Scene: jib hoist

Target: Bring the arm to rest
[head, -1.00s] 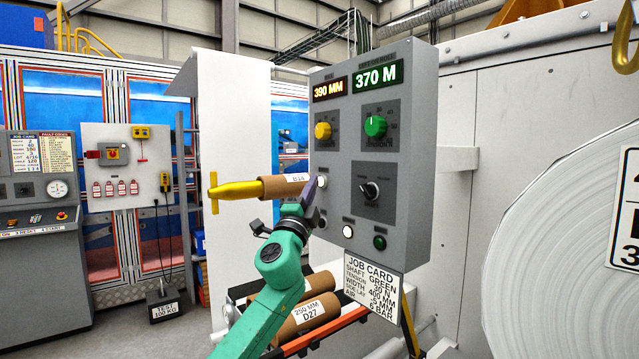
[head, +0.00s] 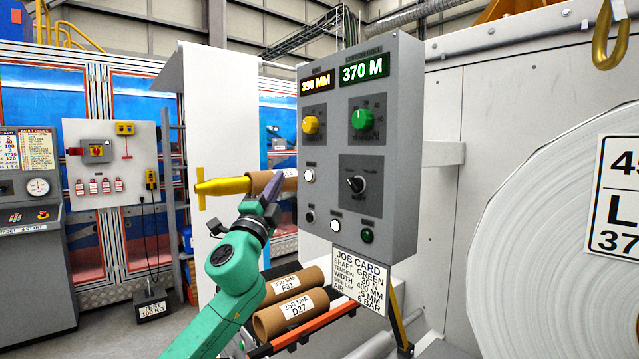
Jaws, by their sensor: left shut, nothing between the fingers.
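My left arm, green with a dark wrist, comes up from the bottom in the head view. Its gripper (head: 272,193) is shut and empty, just left of the grey control box (head: 398,215) and apart from its buttons. The gripper hides part of a brown core on a yellow shaft (head: 222,186) behind it. The box shows 390 MM and 370 M, with a yellow knob (head: 311,125), a green knob (head: 362,119), a black selector (head: 356,184) and several small buttons and lamps. A white button (head: 309,176) is now uncovered. My right gripper is out of view.
A job card (head: 360,280) hangs under the box. Brown cores (head: 283,318) lie on a rack below. A large white roll (head: 560,215) fills the right, with a yellow hook (head: 610,40) above. At left stand a grey console (head: 32,270) and a white panel (head: 112,185).

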